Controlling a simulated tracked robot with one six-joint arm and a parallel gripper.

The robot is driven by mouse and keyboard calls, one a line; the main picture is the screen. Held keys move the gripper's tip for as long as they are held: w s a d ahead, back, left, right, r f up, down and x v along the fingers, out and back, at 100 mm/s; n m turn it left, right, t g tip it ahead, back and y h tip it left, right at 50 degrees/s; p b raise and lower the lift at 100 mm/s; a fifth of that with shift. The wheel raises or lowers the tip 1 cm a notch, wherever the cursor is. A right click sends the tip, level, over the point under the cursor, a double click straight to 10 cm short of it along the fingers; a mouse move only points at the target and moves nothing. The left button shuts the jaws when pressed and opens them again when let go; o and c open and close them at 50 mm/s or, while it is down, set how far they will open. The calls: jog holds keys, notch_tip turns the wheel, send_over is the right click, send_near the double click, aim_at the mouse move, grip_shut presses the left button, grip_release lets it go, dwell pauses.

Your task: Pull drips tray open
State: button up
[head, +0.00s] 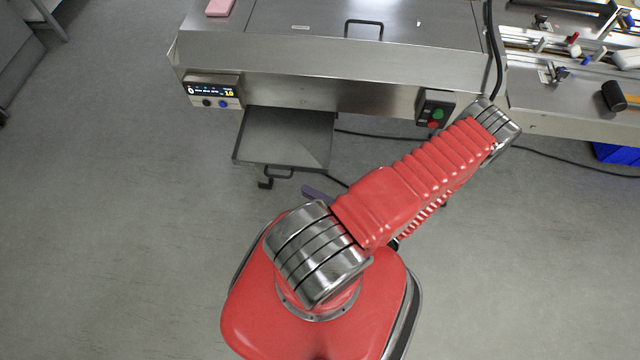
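The drips tray (285,138) is a flat grey metal tray under the front of the flow wrapper (330,62). It sticks out from beneath the machine toward me, with much of its flat surface showing. Its dark bar handle (280,175) is on the near edge. My red arm reaches from my base up and right to a grey joint near the machine's front, right of the tray. My gripper does not show; the forearm beyond that joint is mostly hidden under the upper arm. I see nothing touching the handle from this view.
A control panel with a display (213,91) is on the machine front at left. A box with green and red buttons (434,110) is at right. Black cables (575,165) lie on the floor. A blue crate (615,153) is far right. The floor at left is clear.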

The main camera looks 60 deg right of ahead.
jog(key=shift+s+a+f, duration=0.1)
jog(key=shift+s, duration=1.2)
jog(key=w+a+r+n+g+y, duration=0.2)
jog(key=w+r+n+g+y, duration=0.15)
jog(key=r+g, duration=0.35)
jog(key=w+a+r+n+g+y, duration=0.2)
jog(key=w+r+n+g, duration=0.3)
jog(key=r, duration=0.3)
jog(key=w+a+r+n+g+y, duration=0.25)
jog(key=w+r+n+g, duration=0.2)
jog(key=r, duration=0.35)
jog(key=w+a+r+n+t+h, duration=0.1)
jog(key=w+a+r+n+h, duration=0.1)
jog(key=a+r, duration=0.6)
jog(key=w+a+r+n+t+h, duration=0.1)
jog(key=a+r+h, duration=0.4)
jog(key=r, duration=0.8)
jog(key=w+a+t, duration=0.1)
jog(key=a, duration=0.2)
jog(key=shift+a+r+n, duration=0.3)
jog(key=shift+a+n, duration=0.05)
jog(key=shift+n, duration=0.05)
jog(key=shift+d, duration=0.15)
